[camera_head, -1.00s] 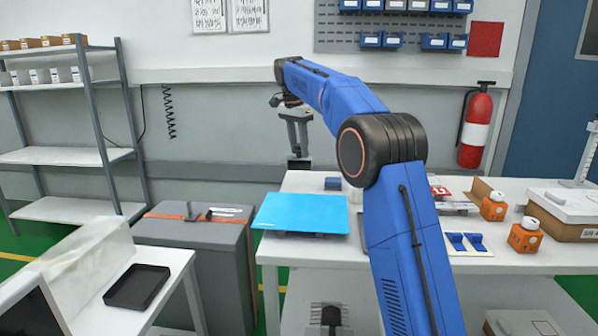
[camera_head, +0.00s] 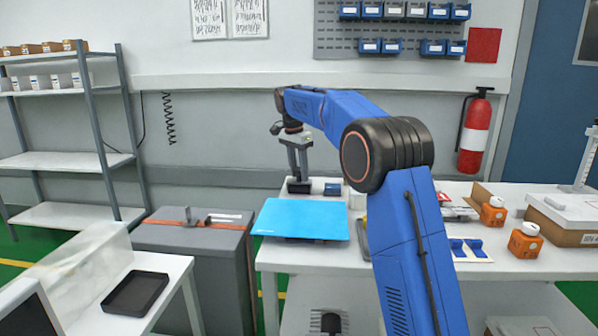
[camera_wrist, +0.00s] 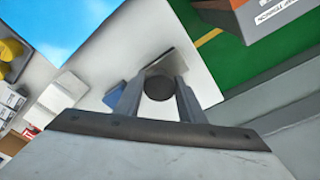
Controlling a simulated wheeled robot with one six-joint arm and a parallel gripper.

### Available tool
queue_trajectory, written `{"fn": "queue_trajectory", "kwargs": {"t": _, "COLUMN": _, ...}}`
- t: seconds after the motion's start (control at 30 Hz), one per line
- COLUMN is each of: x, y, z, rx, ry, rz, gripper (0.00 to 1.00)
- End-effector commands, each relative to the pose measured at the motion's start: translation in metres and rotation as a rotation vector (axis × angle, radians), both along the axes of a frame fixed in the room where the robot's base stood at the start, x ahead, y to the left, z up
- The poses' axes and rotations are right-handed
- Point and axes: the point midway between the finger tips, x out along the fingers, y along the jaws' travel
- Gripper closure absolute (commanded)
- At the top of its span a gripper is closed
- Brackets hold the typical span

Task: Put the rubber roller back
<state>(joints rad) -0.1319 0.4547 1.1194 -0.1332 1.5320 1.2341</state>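My gripper (camera_head: 298,168) points down over the back left part of the white table. Its fingers are closed around a dark piece, which looks like the rubber roller (camera_head: 299,187). In the wrist view the roller (camera_wrist: 159,86) shows as a dark round end between the two fingers, with a grey flat part beside it. The roller is at or just above the tabletop; I cannot tell if it touches. A small blue block (camera_head: 332,189) stands just right of it.
A bright blue board (camera_head: 302,219) lies in front of the gripper on the white table (camera_head: 320,256). Orange containers (camera_head: 524,241) and a box (camera_head: 565,232) stand at the right. A grey cabinet (camera_head: 200,240) is left of the table. The wall is close behind.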

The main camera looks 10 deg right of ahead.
Motion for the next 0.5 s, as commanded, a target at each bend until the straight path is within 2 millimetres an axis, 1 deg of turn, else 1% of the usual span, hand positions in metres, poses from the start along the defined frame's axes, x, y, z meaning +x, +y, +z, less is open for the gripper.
{"fn": "queue_trajectory", "kwargs": {"t": 0.03, "x": 0.0, "y": 0.0, "z": 0.0002, "rx": 0.0, "ry": 0.0, "rz": 0.0, "gripper": 0.53}}
{"fn": "queue_trajectory", "kwargs": {"t": 0.07, "x": 0.0, "y": 0.0, "z": 0.0002, "rx": 0.0, "ry": 0.0, "rz": 0.0, "gripper": 0.46}}
{"fn": "queue_trajectory", "kwargs": {"t": 0.37, "x": 0.0001, "y": 0.0001, "z": 0.0009, "rx": 0.0, "ry": 0.0, "rz": 0.0, "gripper": 0.46}}
{"fn": "queue_trajectory", "kwargs": {"t": 0.5, "x": 0.0, "y": 0.001, "z": 0.0093, "rx": 0.0, "ry": -0.001, "rz": 0.0, "gripper": 0.46}}
